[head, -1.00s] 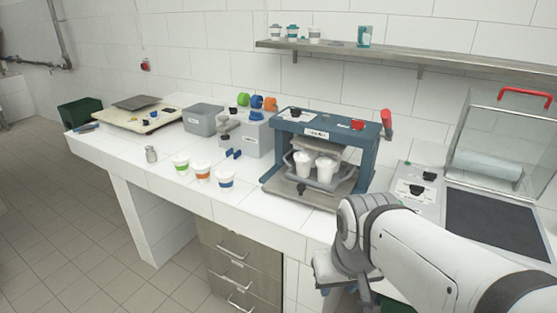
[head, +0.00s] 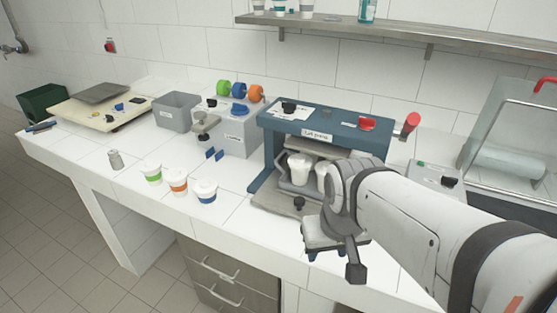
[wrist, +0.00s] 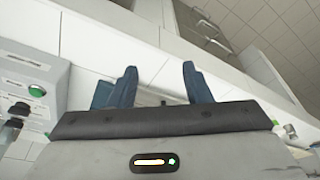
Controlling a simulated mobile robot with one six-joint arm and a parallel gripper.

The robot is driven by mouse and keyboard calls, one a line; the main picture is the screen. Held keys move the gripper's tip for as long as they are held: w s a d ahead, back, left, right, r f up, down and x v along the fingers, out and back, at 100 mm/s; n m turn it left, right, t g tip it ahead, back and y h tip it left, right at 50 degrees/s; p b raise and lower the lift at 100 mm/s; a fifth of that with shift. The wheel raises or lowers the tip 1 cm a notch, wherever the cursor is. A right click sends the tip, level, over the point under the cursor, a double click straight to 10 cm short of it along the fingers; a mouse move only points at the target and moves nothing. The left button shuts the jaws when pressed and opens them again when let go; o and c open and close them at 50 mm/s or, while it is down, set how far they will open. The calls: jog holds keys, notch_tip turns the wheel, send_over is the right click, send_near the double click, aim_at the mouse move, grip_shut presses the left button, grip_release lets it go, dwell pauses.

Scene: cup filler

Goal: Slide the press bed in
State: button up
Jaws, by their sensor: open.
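The blue lid press (head: 325,122) stands on the white counter in the middle of the head view. A grey tray with a raised handle, seemingly the press bed (head: 287,183), sits low in the press and carries two white cups (head: 299,168). It seems to stick out a little at the front; how far cannot be told. A black knob (head: 298,203) shows below it. My gripper (head: 325,255) is in front of the press near the counter edge, apart from the bed. In the wrist view my gripper (wrist: 160,85) has its blue fingers apart with nothing between them.
Three cups with green, orange and blue bands (head: 177,182) stand left of the press. A grey box (head: 233,135) with coloured knobs is behind them. A clear-hooded unit (head: 510,135) is at right. Drawers (head: 225,280) lie below the counter. A shelf (head: 400,35) runs above.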

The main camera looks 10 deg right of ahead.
aim_at(300, 199)
jog(key=shift+o, duration=0.5)
jog(key=w+f+n+b, duration=0.1)
jog(key=w+f+b, duration=0.1)
jog(key=w, duration=0.9)
jog(key=w+d+f+n+t+b, duration=0.1)
jog(key=w+b, duration=0.3)
jog(key=w, duration=0.8)
jog(key=shift+w+d+f+t+y, duration=0.2)
jog(key=shift+d+f+t+y, duration=0.15)
jog(key=shift+f, duration=0.4)
jog(key=x, duration=0.7)
jog(key=shift+w+a+f, duration=0.1)
jog(key=shift+w+a, duration=0.05)
jog(key=shift+a, duration=0.05)
jog(key=shift+c, duration=0.3)
grip_shut()
